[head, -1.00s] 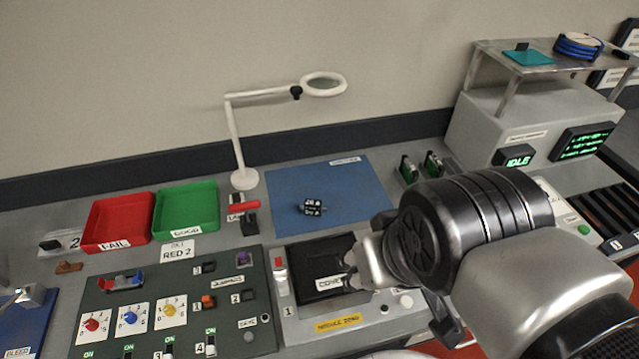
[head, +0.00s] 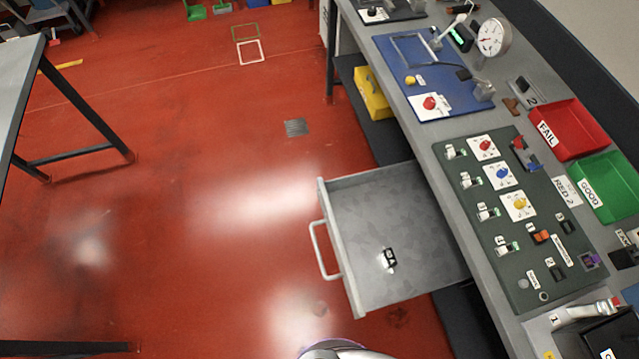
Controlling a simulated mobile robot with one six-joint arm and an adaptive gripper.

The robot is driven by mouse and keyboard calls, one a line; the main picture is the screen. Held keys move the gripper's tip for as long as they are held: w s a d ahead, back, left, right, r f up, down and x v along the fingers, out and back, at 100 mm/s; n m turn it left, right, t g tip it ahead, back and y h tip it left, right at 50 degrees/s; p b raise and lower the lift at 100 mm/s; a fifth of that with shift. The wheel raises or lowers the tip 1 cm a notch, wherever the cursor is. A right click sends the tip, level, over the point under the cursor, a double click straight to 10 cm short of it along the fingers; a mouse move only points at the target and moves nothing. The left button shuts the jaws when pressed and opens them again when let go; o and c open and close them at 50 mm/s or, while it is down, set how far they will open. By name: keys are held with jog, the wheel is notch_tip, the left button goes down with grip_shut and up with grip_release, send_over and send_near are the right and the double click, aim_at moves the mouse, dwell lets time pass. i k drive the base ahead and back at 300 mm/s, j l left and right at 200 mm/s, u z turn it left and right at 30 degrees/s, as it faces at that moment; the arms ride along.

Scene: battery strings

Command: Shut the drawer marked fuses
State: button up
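A grey drawer (head: 375,215) stands pulled out from under the workbench, over the red floor. Its bar handle (head: 322,250) is on the front, facing left. No marking on the drawer front can be read from this angle, so I cannot tell whether it is the one marked fuses. A small black-and-white item (head: 389,259) lies inside, towards the near side. My gripper is out of view; only a rounded light part of my own body shows at the bottom edge.
The workbench (head: 432,135) runs along the right, with a dark switch panel (head: 482,205), a red FAIL tray (head: 572,132) and a green GOOD tray (head: 600,172). A yellow bin (head: 372,94) sits on the lower shelf. The floor (head: 220,200) left of the drawer is clear.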

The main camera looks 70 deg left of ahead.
aim_at(395, 206)
jog(key=u, duration=2.45)
jog(key=k+j+z, duration=0.35)
jog(key=j, duration=0.15)
jog(key=k+j+z, duration=0.35)
jog(key=j, duration=0.1)
